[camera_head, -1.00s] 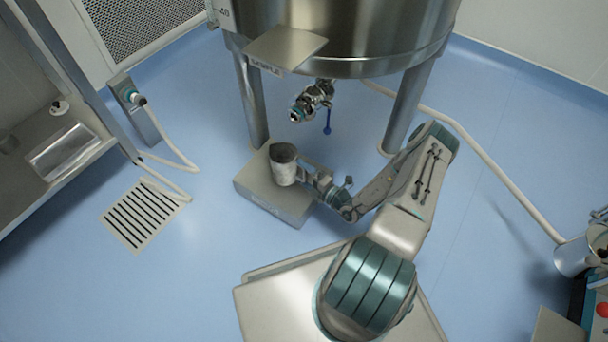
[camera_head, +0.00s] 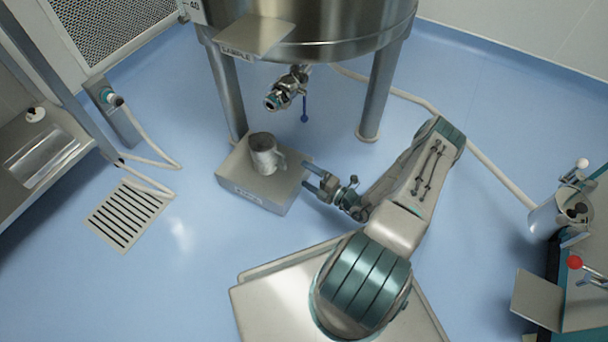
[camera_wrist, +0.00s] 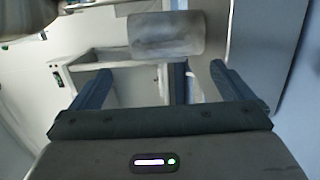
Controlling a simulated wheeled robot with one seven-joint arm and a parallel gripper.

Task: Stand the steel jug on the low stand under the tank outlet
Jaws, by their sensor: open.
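The steel jug (camera_head: 264,152) stands upright on the low stand (camera_head: 245,187), with its handle on the right side, towards my gripper. In the wrist view the jug (camera_wrist: 166,36) shows beyond the fingers. My gripper (camera_head: 312,177) is open and empty at the right of the stand, apart from the jug. Its two fingers also show in the wrist view (camera_wrist: 158,80). The tank outlet (camera_head: 286,90) is a valve with a blue lever, hanging under the tank (camera_head: 320,28) above and behind the jug.
Tank legs (camera_head: 380,90) stand either side of the outlet. A floor drain (camera_head: 128,215) and a hose (camera_head: 160,150) lie at the left, beside a bench (camera_head: 40,150). A cart with a steel pot (camera_head: 548,220) is at the right. Blue floor is clear between.

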